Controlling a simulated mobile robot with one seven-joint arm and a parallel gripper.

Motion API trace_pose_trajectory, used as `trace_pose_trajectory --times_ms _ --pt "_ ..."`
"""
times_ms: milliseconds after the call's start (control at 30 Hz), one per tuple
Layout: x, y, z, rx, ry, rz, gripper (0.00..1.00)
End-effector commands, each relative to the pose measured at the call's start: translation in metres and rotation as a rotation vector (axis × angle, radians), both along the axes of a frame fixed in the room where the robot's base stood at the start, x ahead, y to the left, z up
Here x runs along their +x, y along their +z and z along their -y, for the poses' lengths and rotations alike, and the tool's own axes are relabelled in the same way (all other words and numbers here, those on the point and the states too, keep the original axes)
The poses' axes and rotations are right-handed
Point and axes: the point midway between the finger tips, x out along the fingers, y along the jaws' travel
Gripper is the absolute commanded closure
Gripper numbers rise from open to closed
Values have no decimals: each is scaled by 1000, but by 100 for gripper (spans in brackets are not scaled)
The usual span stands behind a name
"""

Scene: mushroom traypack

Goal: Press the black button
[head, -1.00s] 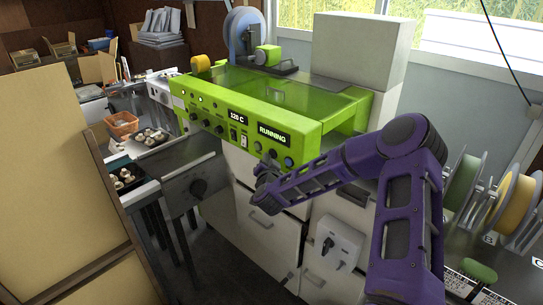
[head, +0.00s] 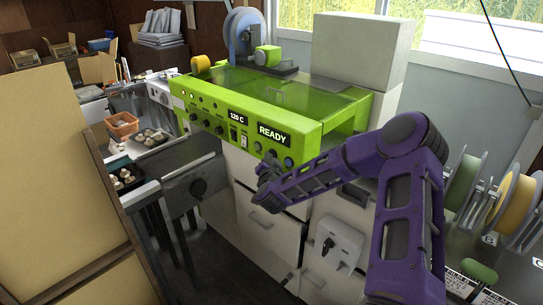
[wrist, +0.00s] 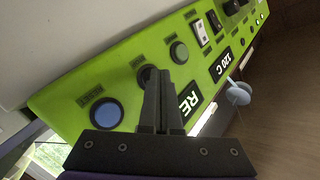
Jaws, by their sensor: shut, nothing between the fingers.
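The green machine's front panel (head: 225,122) reads READY and 120 C in the head view. In the head view, my gripper (head: 264,166) is just below the panel's right part.
White drawers (head: 264,225) lie below the panel. Coloured spools (head: 509,199) stand at the right. A tan board (head: 45,150) fills the left front.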

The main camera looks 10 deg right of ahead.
Motion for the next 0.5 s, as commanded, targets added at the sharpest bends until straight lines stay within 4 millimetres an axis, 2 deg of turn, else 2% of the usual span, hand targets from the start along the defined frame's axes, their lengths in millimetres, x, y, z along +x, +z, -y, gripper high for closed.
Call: trace_pose_trajectory --times_ms 333,500 --pt "0 0 1 -1 -3 2 100" --pt "-3 0 -5 0 -1 2 100"
